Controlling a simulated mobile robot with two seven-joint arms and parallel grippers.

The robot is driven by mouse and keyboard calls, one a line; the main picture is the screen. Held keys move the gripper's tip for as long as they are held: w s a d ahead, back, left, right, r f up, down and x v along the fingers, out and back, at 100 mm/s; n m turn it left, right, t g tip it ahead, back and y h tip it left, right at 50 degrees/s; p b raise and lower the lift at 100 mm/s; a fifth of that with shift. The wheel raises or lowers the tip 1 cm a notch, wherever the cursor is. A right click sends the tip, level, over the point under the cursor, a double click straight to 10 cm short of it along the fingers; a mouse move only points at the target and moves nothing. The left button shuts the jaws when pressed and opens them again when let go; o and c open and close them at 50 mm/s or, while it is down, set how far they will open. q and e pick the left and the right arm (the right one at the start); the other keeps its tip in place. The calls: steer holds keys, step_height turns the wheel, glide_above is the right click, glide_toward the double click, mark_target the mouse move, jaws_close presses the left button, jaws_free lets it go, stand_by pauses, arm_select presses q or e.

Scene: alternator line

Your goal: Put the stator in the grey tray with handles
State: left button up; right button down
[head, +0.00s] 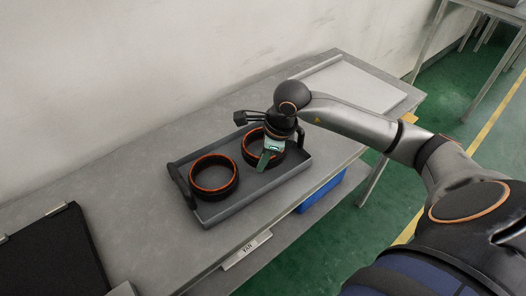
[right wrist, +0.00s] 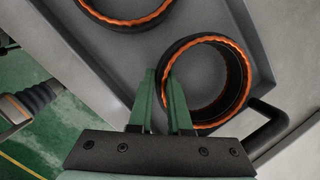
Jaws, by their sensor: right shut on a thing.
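The grey tray with handles (head: 262,196) stands on the table, and two black ring-shaped stators with orange windings are inside its walls. One stator (head: 213,190) lies in the left half. The other stator (head: 249,150) is in the right half, partly hidden by my right gripper (head: 266,158). In the right wrist view, the green fingers (right wrist: 164,78) are shut on the wall of this stator (right wrist: 240,85), one inside and one outside the ring, close to a tray handle (right wrist: 268,127). I cannot tell whether it touches the tray floor. My left gripper is not in view.
A black mat or panel (head: 55,262) lies at the table's left. A pale flat board (head: 350,85) lies at the far right end. A blue bin (head: 322,190) is below the tabletop. The wall runs behind the table.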

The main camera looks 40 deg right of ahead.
steer(key=shift+w+f, duration=0.1)
steer(key=shift+w, duration=0.05)
steer(key=shift+f, duration=0.2)
steer(key=c, duration=0.9)
jaws_free()
steer(key=shift+f, duration=0.1)
steer(key=shift+o, duration=0.2)
steer(key=v, duration=1.2)
